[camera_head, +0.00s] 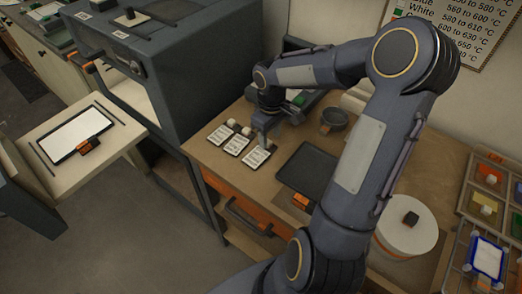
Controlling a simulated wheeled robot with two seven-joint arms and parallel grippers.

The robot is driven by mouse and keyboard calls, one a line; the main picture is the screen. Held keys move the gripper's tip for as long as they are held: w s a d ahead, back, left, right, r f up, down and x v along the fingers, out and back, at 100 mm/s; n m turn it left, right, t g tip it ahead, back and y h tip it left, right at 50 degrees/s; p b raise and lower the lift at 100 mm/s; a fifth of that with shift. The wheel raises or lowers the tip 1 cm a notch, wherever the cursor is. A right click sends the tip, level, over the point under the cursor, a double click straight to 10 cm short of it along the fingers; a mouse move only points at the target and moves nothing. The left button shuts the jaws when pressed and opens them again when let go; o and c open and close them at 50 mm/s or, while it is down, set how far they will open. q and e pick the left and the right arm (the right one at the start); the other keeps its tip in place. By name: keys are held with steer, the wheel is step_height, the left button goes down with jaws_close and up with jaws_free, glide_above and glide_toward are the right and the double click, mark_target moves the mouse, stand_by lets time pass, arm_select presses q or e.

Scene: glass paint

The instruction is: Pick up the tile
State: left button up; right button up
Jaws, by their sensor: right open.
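Several flat pieces could be the tile, and I cannot tell which is meant. A white tile with a blue rim (487,258) lies in a rack at the lower right. A white panel (76,132) lies in a dark frame on the shelf at left. Three small white printed cards (237,145) lie in a row on the bench. My right gripper (263,141) points down just above the nearest card (256,158), open; its fingertips are small, and contact cannot be judged. My left gripper is not in view.
The workbench (208,158) also holds a dark tray (306,169), a small dark bowl (334,119) and a round white drum (407,228). A dark kiln-like box (175,60) stands at left. My right arm covers the bench's middle right.

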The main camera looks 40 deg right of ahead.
mark_target(256, 155)
step_height(256, 155, down, 2)
steer(key=shift+d+f, duration=0.1)
steer(key=shift+f, duration=0.1)
jaws_close()
steer(key=shift+r, duration=0.1)
steer(key=shift+r, duration=0.55)
steer(key=a+r, duration=1.4)
steer(key=shift+s+r, duration=0.15)
steer(key=shift+r, duration=0.2)
